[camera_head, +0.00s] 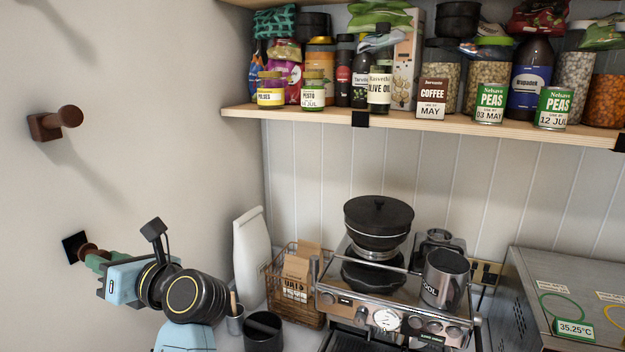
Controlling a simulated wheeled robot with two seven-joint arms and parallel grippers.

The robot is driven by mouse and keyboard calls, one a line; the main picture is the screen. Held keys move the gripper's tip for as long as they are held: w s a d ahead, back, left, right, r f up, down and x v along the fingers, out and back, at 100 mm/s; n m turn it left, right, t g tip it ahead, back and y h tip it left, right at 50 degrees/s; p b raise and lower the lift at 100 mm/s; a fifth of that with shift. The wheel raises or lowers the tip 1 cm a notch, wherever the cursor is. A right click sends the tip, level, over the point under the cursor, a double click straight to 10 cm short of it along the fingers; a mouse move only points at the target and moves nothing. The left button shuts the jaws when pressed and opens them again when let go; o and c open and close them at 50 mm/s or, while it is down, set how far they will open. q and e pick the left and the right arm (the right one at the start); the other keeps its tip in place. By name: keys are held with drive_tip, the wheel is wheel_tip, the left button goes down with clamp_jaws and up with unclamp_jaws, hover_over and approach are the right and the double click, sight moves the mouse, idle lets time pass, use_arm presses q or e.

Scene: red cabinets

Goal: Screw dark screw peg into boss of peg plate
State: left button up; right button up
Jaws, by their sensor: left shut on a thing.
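The peg plate (73,243) is a small black square on the left wall, low in the head view. The dark screw peg (88,250) is reddish brown and sits right in front of the plate. My left gripper (97,259), with greenish fingers, is shut on the peg from the right. The peg's inner end meets or nearly meets the plate; I cannot tell how far it is in the boss. The boss is hidden behind the peg. My right gripper is not in view.
Another brown wall peg (58,120) sticks out higher on the left wall. A wooden shelf (300,117) with jars and cans runs along the top. Below stand a white bag (251,258), a wire basket (287,290), a coffee machine (395,310) and a metal oven (560,290).

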use_arm(q)
drive_tip(key=shift+m, duration=0.6)
drive_tip(key=m, duration=0.5)
drive_tip(key=shift+m, duration=2.5)
